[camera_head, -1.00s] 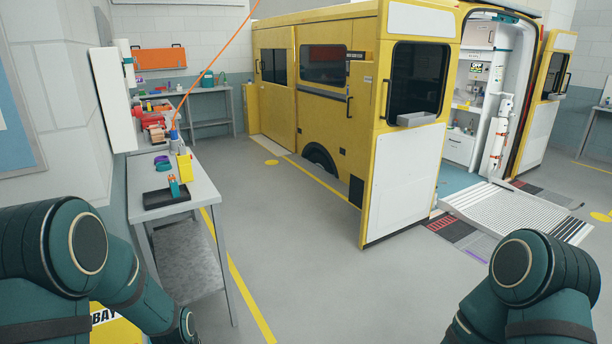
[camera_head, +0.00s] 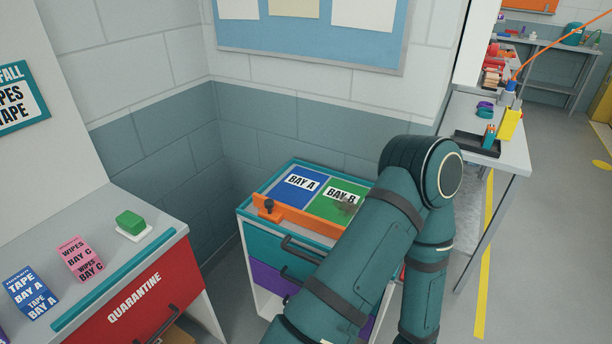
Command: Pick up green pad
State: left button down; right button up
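A small green pad (camera_head: 130,221) with a block shape lies on a white tray or card (camera_head: 146,232). It is on the grey top of the counter at the left, near the back edge of the red QUARANTINE front. Nothing touches the pad from above.
A blue TAPE BAY A box (camera_head: 33,292) and a pink WIPES BAY C box (camera_head: 81,260) stand left of the pad. A drawer cart (camera_head: 262,238) has blue BAY A (camera_head: 296,187) and green BAY B (camera_head: 336,200) panels. A side table (camera_head: 505,155) stands at right.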

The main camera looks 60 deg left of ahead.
aim_at(131, 226)
jog(key=u, duration=3.25)
jog(key=i+l+u, duration=0.35)
jog(key=i+l, duration=0.25)
jog(key=l, duration=0.25)
